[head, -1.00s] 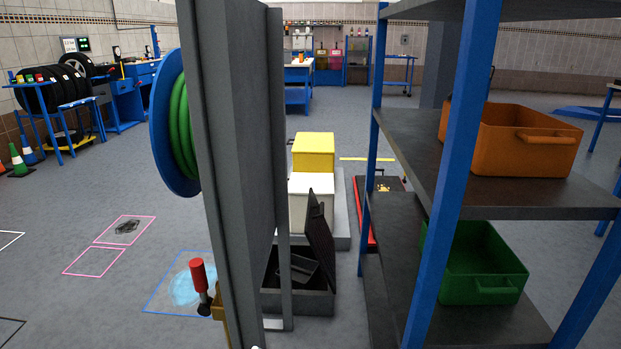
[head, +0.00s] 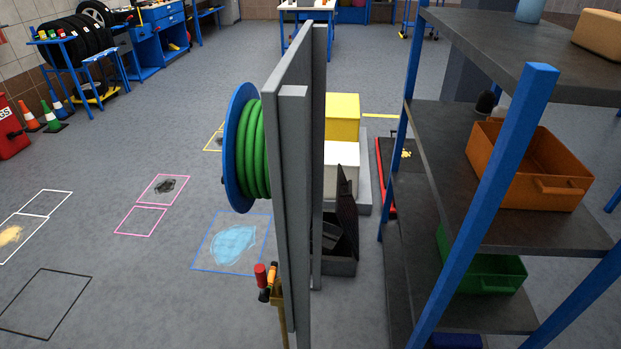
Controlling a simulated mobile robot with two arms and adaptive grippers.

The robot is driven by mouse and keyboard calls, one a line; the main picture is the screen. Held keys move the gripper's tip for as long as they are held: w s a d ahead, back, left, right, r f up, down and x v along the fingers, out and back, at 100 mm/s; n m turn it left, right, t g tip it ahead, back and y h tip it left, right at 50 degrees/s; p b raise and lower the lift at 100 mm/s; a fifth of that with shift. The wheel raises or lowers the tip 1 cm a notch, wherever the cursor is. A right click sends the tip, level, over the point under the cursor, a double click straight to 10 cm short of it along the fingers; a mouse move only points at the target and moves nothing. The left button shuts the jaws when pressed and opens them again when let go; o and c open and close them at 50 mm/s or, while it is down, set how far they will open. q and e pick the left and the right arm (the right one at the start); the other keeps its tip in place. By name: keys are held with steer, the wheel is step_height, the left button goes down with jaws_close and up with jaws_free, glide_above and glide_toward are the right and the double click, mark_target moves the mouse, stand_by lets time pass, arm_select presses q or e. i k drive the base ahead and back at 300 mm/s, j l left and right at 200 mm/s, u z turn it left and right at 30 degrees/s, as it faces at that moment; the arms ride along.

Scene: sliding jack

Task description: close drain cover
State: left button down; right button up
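I cannot make out a drain or drain cover for certain. A dark open box (head: 343,266) with its lid (head: 347,205) raised stands on the floor behind the grey upright panel, which hides part of it. Dark contents show inside it, too small to name. I cannot tell whether this is the drain. Neither of my grippers is in view.
A grey panel (head: 298,120) with a green hose reel (head: 252,150) stands in the centre. A blue-framed shelf (head: 485,200) with an orange bin (head: 540,180) blocks the right. A blue spill (head: 233,245) lies left of the panel. Left floor is mostly open.

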mark_target(347, 208)
steer(key=i+j+u, duration=0.2)
steer(key=j+u, duration=0.2)
steer(key=j, duration=0.2)
steer(key=i+j+u, duration=0.8)
steer(key=j, duration=0.15)
steer(key=i+j+z, duration=0.15)
steer(key=i, duration=0.3)
steer(key=i+j+z, duration=0.15)
steer(key=i, duration=0.25)
steer(key=i+z, duration=0.25)
steer(key=z, duration=0.15)
steer(key=i+z, duration=0.55)
steer(key=z, duration=0.25)
steer(key=i+j+z, duration=0.2)
steer(key=z, duration=0.2)
steer(key=i+j+z, duration=0.25)
steer(key=z, duration=0.15)
